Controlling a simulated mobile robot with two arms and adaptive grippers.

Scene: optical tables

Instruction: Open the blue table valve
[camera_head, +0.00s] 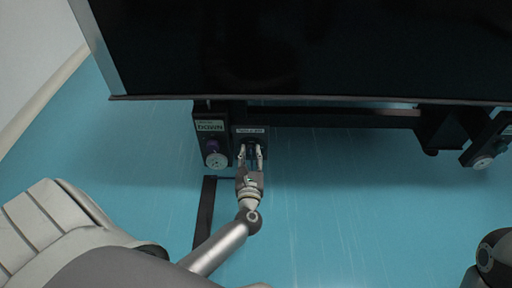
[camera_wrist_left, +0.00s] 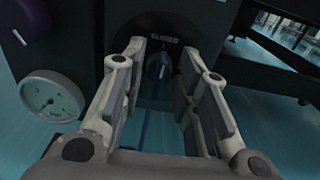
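The blue valve knob (camera_wrist_left: 157,66) sits on a dark panel under the table edge, below a small label. In the left wrist view it lies between and beyond the two fingers of my left gripper (camera_wrist_left: 165,75). The fingers are apart, with a gap on both sides of the knob. In the head view my left gripper (camera_head: 251,152) reaches up to the panel, and its fingers largely hide the knob. My right gripper is not seen; only a piece of my right arm shows at the lower right corner.
A panel with a purple knob (camera_head: 212,146) and a round white gauge (camera_head: 216,160) stands just left of my left gripper. The dark table top (camera_head: 300,50) overhangs above. Another gauge (camera_head: 483,162) is at far right. The blue floor (camera_head: 350,210) is open.

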